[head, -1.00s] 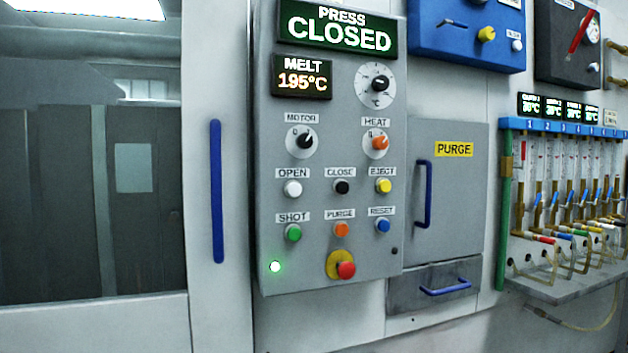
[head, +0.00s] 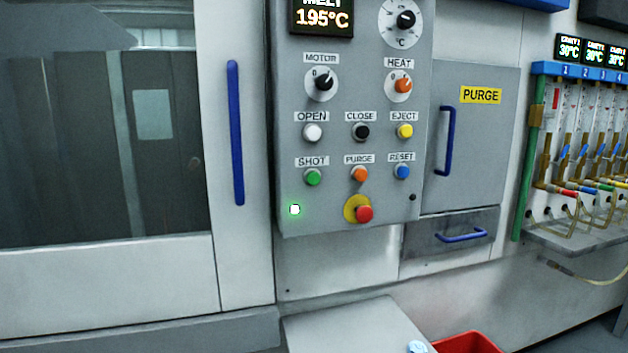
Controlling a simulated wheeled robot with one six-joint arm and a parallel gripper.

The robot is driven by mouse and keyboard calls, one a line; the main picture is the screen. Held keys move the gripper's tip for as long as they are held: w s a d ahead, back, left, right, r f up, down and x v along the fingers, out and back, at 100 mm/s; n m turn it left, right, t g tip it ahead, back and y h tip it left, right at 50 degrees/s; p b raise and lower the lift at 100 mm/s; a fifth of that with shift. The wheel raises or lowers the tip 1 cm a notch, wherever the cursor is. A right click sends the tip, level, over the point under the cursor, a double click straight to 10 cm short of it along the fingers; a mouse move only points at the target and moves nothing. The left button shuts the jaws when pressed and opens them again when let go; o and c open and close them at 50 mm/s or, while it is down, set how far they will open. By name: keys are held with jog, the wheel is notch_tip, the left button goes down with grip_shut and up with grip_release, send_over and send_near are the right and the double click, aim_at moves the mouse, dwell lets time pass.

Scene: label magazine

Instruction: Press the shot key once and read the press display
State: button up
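The green shot key (head: 313,177) sits under the SHOT label at the left of the lower key row on the grey control panel (head: 330,220). The orange purge key (head: 360,174) and blue reset key (head: 402,171) are to its right. The press display is above the picture's top edge and out of view. The melt display (head: 322,18) is cut at the top and reads 195°C. A green lamp (head: 295,209) glows below the shot key. My gripper is not in view.
A red emergency button (head: 364,213) on a yellow base sits below the purge key. A blue door handle (head: 236,133) stands left of the panel. A grey surface (head: 345,325) and a red bin (head: 466,343) are below. Hoses and valves are at right.

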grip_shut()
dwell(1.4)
